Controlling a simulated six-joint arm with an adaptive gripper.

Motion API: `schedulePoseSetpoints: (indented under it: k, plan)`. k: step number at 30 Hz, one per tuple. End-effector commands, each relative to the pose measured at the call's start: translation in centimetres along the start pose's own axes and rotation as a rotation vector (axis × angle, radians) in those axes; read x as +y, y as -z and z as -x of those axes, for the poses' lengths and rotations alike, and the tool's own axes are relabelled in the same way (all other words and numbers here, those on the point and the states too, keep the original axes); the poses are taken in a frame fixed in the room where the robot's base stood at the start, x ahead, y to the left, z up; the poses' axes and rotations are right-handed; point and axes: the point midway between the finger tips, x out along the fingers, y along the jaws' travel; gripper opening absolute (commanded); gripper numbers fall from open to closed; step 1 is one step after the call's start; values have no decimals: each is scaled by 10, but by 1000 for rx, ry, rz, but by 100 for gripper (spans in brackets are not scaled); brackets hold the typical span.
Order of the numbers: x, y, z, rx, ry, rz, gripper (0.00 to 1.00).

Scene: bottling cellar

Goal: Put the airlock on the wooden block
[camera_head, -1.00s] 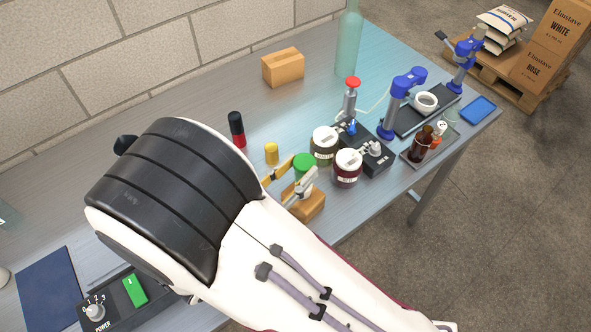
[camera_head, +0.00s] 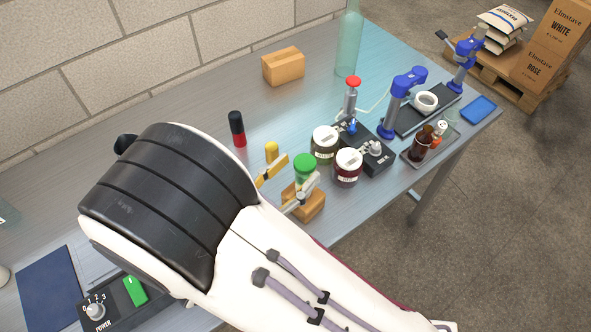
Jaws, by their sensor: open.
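The airlock (camera_head: 305,165) has a green cap over a paler green, see-through body. It appears upright on the wooden block (camera_head: 315,207), a small tan block near the table's front edge. My gripper (camera_head: 299,169) is open, with one yellow-padded finger to the left of the airlock and the other in front of it. The near finger hides the airlock's lower end and part of the block's top, so the contact there is not fully visible. A gap shows between the left finger and the airlock.
Two lidded jars (camera_head: 348,167) stand just right of the block. A yellow cylinder (camera_head: 271,148) is close behind the left finger, with a black-and-red cylinder (camera_head: 238,130) farther back. A cardboard box (camera_head: 283,67) is at the rear; the table between is clear.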

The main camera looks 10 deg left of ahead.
Motion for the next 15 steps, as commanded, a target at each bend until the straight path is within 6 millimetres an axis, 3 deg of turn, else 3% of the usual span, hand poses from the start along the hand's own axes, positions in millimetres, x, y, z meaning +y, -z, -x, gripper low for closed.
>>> schedulePoseSetpoints:
  k: [15]
  plan:
    - [0, 0, 60, 0, 3, 0, 47]
